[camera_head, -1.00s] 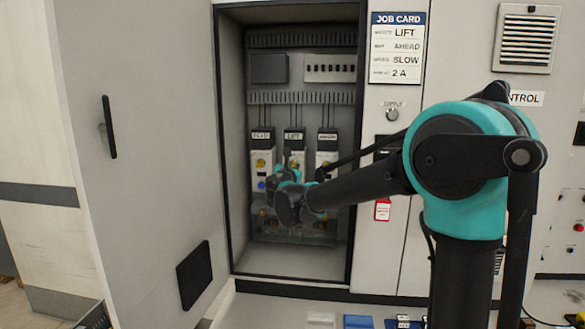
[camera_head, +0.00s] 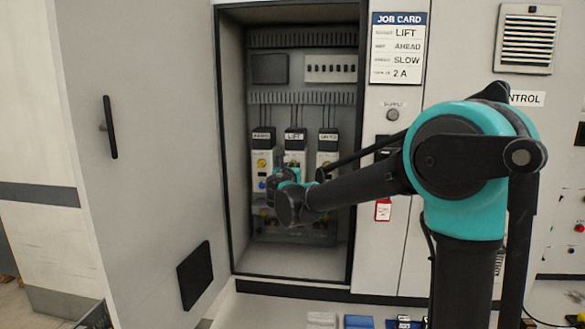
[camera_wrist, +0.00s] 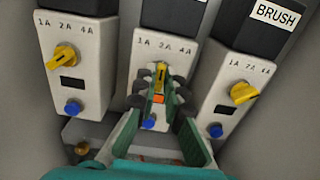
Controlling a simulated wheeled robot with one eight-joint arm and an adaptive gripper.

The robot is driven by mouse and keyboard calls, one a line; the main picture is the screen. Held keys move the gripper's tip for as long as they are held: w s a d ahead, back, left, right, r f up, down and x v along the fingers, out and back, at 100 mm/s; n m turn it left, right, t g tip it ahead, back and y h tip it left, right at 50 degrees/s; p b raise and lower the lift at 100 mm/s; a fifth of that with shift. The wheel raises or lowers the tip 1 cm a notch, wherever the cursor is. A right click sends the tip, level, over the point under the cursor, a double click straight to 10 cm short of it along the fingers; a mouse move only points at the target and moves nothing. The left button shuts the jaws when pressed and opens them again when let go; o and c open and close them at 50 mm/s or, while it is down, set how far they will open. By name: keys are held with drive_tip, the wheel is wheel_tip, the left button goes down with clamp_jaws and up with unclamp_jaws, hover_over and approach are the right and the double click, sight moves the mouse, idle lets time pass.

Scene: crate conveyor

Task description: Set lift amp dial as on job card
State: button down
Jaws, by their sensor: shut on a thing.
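The job card (camera_head: 397,48) reads LIFT, AHEAD, SLOW and 2 A. The lift amp unit (camera_head: 294,140) is the middle of three white units inside the open cabinet. In the wrist view its yellow amp dial (camera_wrist: 161,70) stands about upright below the marks 1A, 2A and 4A, pointing roughly at 2A. My gripper (camera_wrist: 160,82) is shut on this dial, with one finger on each side. The fingers hide part of the dial and of the unit's lower front. A blue button (camera_wrist: 150,122) shows between the fingers.
Similar units with yellow dials stand close on the left (camera_wrist: 62,55) and right (camera_wrist: 243,93); the right one is labelled BRUSH. The open cabinet door (camera_head: 145,150) is at the left. The cabinet's right edge is close to my arm.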

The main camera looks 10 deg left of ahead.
drive_tip(key=c, duration=1.6)
unclamp_jaws()
drive_tip(key=s, duration=1.2)
drive_tip(key=shift+a, duration=0.2)
